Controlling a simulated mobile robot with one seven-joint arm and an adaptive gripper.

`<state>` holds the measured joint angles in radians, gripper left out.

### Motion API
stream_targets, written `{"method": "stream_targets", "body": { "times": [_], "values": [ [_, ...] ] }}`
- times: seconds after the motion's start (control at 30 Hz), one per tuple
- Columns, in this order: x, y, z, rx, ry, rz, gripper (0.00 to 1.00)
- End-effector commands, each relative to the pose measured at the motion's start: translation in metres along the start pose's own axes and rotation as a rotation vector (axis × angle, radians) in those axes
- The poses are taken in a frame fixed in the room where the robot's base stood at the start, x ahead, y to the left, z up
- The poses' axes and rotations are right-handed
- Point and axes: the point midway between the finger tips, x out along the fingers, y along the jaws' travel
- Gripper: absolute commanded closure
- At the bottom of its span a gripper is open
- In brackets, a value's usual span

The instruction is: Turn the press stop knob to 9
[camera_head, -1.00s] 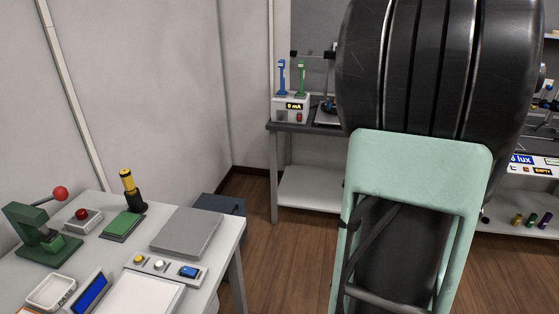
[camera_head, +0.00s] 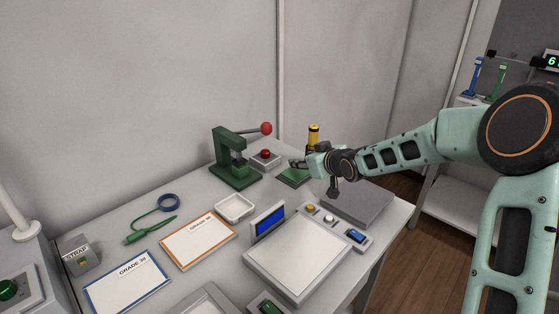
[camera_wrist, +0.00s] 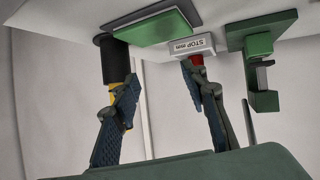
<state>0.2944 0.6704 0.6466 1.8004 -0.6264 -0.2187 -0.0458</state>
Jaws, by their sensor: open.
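The press stop is a small grey box (camera_head: 262,161) with a red knob (camera_head: 265,153) on top, beside the green press (camera_head: 232,165). In the wrist view, upside down, the box (camera_wrist: 191,44) bears a "STOP mm" label and the red knob (camera_wrist: 196,60) is partly covered by one finger. The knob's setting cannot be read. My gripper (camera_head: 300,163) is over the back of the table, right of the box; in the wrist view its fingers (camera_wrist: 163,82) are spread wide with nothing between them.
A yellow and black cylinder (camera_head: 313,133) stands close to my gripper, behind the other finger in the wrist view. A green pad (camera_head: 292,178) lies below. The press lever has a red ball (camera_head: 266,128). A grey plate (camera_head: 360,205) and a white tray (camera_head: 235,207) are nearby.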

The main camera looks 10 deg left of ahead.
Motion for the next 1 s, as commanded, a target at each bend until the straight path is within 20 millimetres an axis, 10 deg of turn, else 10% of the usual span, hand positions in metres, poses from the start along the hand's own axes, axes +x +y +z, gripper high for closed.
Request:
{"method": "stream_targets", "body": {
  "times": [0.2, 1.0],
  "values": [
    [0.026, -0.052, -0.028, 0.072, 0.113, -0.107, 0.6],
    [0.125, -0.067, -0.044, 0.077, 0.121, -0.115, 0.6]
  ]
}}
